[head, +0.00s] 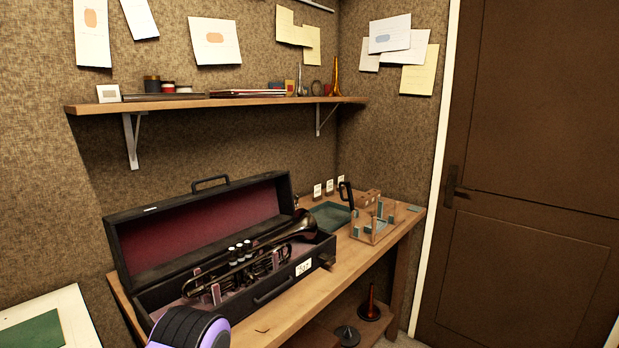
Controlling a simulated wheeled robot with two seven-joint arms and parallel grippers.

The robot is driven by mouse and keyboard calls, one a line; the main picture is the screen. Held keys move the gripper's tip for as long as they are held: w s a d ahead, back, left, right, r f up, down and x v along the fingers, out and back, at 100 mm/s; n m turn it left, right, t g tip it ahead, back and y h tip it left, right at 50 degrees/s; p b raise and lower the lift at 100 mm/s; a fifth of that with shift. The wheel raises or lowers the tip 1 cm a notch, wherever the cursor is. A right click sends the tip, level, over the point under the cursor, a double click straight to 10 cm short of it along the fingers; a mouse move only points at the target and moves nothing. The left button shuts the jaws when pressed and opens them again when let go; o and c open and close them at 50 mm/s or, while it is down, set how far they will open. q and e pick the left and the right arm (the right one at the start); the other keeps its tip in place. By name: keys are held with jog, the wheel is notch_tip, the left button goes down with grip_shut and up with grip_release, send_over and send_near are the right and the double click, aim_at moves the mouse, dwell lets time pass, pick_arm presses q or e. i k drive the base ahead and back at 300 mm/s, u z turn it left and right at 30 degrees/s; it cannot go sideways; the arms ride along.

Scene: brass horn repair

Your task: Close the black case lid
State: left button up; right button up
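The black case (294,289) stands open on the wooden workbench. Its lid (200,217) is raised and leans back towards the wall, with dark red lining facing out and a handle on its top edge. A dark horn (296,229) with valves lies in the case, held by pinkish supports. Its bell reaches up near the case's right end. A small white label and a front handle show on the case's front. A purple and black link of my arm shows at the bottom edge, before the case's front left corner. Neither gripper can be seen.
Right of the case are a green tray (329,215) and a wooden holder (372,228) with teal parts. A shelf (220,103) with jars and papers hangs above the lid. A pale table (78,312) stands at left, a brown door (535,140) at right.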

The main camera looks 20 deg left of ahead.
aim_at(150, 245)
jog(key=z, duration=2)
jog(key=k, duration=1.95)
jog(key=u, duration=1.85)
jog(key=i, duration=0.4)
jog(key=u, duration=0.05)
